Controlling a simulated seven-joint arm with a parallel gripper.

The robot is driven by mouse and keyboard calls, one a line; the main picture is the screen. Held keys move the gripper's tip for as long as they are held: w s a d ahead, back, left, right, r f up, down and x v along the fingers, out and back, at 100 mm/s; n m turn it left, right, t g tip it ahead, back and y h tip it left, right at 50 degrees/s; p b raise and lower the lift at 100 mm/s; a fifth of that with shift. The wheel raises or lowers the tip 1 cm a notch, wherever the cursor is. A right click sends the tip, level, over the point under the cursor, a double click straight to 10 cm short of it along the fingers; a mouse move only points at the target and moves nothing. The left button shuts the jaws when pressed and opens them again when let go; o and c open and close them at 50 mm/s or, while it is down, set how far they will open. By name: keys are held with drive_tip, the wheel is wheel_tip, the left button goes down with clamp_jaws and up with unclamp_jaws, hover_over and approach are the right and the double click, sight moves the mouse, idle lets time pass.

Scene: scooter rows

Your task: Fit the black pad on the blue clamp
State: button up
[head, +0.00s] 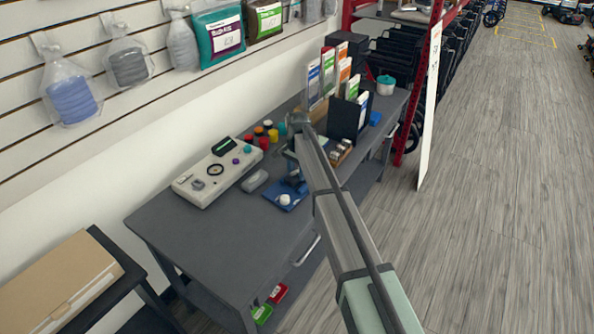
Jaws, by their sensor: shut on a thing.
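The blue clamp (286,197) sits on the grey workbench, right of the beige device, with a white round knob on its near side. My gripper (291,160) is small in the view, just above and behind the clamp's base, at the far end of my arm. It is shut on a small dark thing, which I take as the black pad. The pad's outline is mostly hidden by the gripper and arm. I cannot tell whether the pad touches the clamp.
The grey workbench (190,240) is clear at its near left. A beige device (215,172) with knobs, a grey mouse-like object (254,181) and several coloured caps (263,143) stand left of the clamp. A dark brochure holder (345,118) stands behind. Brown blocks (340,153) lie right of my arm.

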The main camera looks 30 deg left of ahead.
drive_tip(key=shift+f, duration=0.5)
drive_tip(key=o, duration=1.2)
drive_tip(key=shift+o, duration=0.4)
drive_tip(key=o, duration=0.3)
drive_tip(key=shift+r, duration=0.2)
drive_tip(key=shift+r, duration=2.8)
